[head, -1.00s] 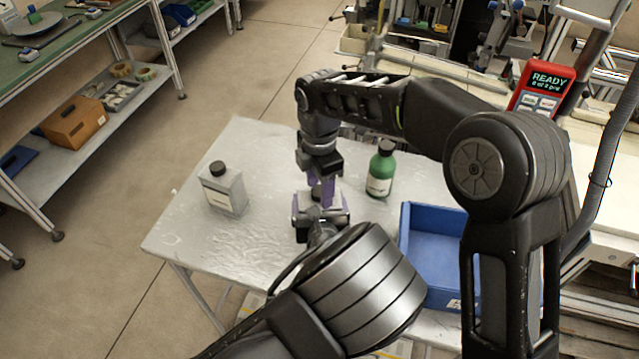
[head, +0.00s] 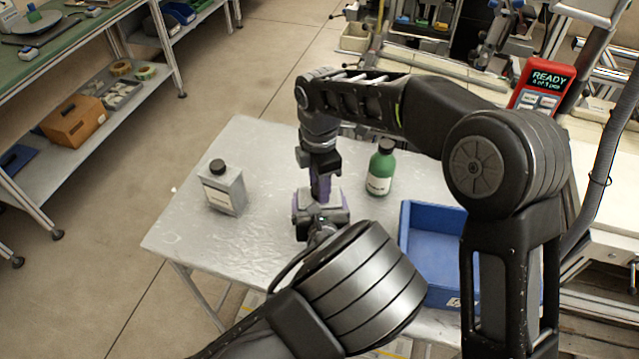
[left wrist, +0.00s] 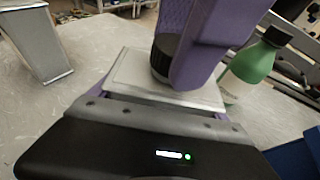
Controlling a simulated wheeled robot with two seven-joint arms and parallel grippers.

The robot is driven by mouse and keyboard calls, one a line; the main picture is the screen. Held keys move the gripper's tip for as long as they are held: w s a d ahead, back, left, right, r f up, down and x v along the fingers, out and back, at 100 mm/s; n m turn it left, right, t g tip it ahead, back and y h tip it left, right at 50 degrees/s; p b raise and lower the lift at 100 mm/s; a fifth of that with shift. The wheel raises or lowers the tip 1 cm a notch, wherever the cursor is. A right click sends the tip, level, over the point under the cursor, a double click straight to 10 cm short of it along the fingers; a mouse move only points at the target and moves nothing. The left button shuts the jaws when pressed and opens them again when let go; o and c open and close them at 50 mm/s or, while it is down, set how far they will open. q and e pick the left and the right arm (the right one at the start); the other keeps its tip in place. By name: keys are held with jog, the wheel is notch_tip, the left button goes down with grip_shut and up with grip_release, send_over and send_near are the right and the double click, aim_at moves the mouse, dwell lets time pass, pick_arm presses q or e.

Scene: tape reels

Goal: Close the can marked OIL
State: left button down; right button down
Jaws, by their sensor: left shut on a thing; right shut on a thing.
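A light grey can (head: 322,199) stands between my grippers on the table; its label is hidden, so I cannot read OIL. My left gripper (head: 321,217) is shut on its body from the near side. In the left wrist view the can's flat top (left wrist: 130,75) shows, with a black cap (left wrist: 163,62) at its middle. My right gripper (head: 320,188) reaches down from above and is shut on the cap; its purple finger (left wrist: 210,40) covers part of it. The cap looks to touch the can's top; how tightly it sits I cannot tell.
Another grey can (head: 223,190) with a black cap stands at the left of the table (head: 262,150). A green bottle (head: 381,168) with a black cap stands right of my right gripper. A blue bin (head: 432,245) lies at the right. A red READY device (head: 542,88) stands behind.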

jog(key=m, duration=0.6)
jog(key=shift+m, duration=0.4)
jog(key=m, duration=1)
jog(key=shift+m, duration=0.3)
jog(key=m, duration=0.6)
jog(key=c, duration=1)
grip_release()
jog(key=shift+f, duration=0.1)
jog(key=shift+r, duration=2.3)
jog(key=shift+c, duration=0.2)
